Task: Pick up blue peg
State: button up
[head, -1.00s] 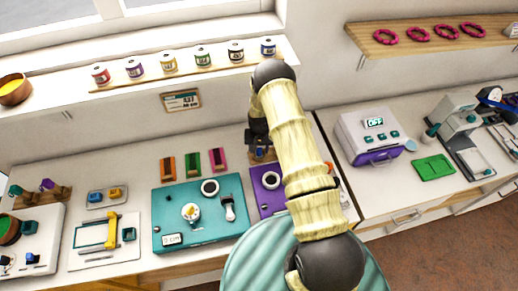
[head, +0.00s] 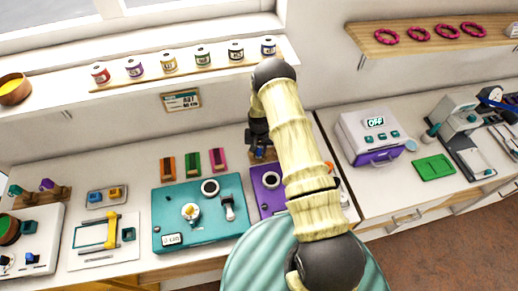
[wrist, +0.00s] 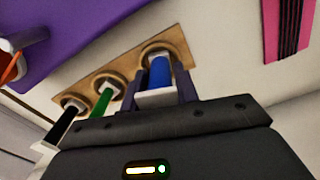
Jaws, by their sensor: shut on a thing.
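The blue peg (wrist: 160,72) is between the two fingers of my gripper (wrist: 166,88) in the wrist view, and the gripper is shut on it. The peg's far end is at the end hole of a wooden peg board (wrist: 129,66). I cannot tell whether it still sits in that hole. A green peg (wrist: 103,101) and a black peg (wrist: 68,125) stand in the other holes. In the head view my gripper (head: 259,143) is at the back of the counter, with a bit of the blue peg (head: 259,152) below it.
A purple board (head: 265,202) lies in front of the peg board, and a teal board (head: 175,235) lies to its left. A pink block (head: 217,159) lies close by on the left. My arm hides part of the counter. The wall stands behind.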

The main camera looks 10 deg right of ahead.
jog(key=shift+s+r+b, duration=0.25)
jog(key=shift+s+b, duration=0.05)
jog(key=shift+b, duration=0.3)
jog(key=r+b, duration=0.1)
jog(key=r, duration=0.2)
jog(key=r+b, duration=0.1)
jog(key=r, duration=0.3)
jog(key=r+b, duration=0.2)
jog(key=r, duration=0.1)
jog(key=shift+s+r, duration=0.25)
jog(key=shift+r, duration=0.15)
jog(key=s+b, duration=0.6)
jog(key=s, duration=1.2)
jog(key=shift+s, duration=0.4)
